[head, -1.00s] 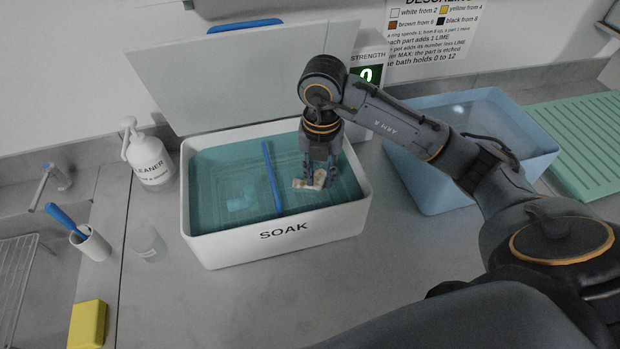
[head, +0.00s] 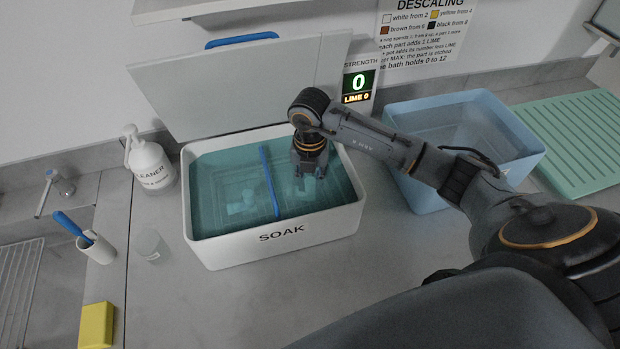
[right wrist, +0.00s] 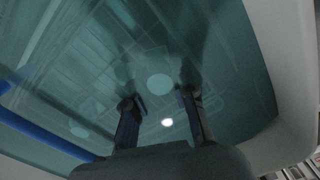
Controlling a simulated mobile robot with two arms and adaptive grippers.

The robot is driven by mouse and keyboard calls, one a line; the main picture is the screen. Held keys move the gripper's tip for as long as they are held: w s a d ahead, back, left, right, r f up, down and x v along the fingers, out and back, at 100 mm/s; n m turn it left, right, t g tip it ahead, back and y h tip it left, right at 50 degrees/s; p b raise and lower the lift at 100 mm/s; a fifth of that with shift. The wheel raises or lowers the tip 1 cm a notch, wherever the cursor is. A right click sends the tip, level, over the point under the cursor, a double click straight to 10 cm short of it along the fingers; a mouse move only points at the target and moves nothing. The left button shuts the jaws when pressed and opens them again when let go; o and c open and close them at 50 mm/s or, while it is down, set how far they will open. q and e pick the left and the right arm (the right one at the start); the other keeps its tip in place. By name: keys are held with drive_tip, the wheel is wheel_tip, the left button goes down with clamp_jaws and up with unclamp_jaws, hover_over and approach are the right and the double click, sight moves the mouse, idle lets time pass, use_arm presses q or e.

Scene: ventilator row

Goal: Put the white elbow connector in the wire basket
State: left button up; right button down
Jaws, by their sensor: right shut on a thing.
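The SOAK bath (head: 225,253) is a white tub of teal liquid with a blue divider bar (head: 268,180) across it. My right gripper (head: 309,176) reaches down into the liquid right of the bar. It is shut on a pale piece (head: 308,186), likely the white elbow connector, which is blurred under the surface. In the right wrist view a pale disc (right wrist: 160,85) shows between the fingers. Faint basket-like lines show under the liquid; I cannot tell whether the piece touches the wire basket. My left gripper is out of view.
Another pale object (head: 243,204) lies under the liquid left of the bar. A blue tub (head: 425,195) stands to the right, beside a green ribbed mat (head: 575,140). A cleaner bottle (head: 150,165) stands left. The strength display (head: 358,85) reads 0, LIME 0.

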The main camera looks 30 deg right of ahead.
sight(309, 180)
drive_tip(key=shift+f, duration=0.1)
drive_tip(key=shift+f, duration=0.15)
drive_tip(key=c, duration=1.4)
unclamp_jaws()
drive_tip(key=shift+r, duration=0.3)
drive_tip(key=shift+w+r, duration=0.1)
drive_tip(key=shift+r, duration=0.2)
wheel_tip(309, 180, up, 6)
drive_tip(key=shift+f+b, duration=0.25)
drive_tip(key=shift+b, duration=0.75)
drive_tip(key=shift+r, duration=0.65)
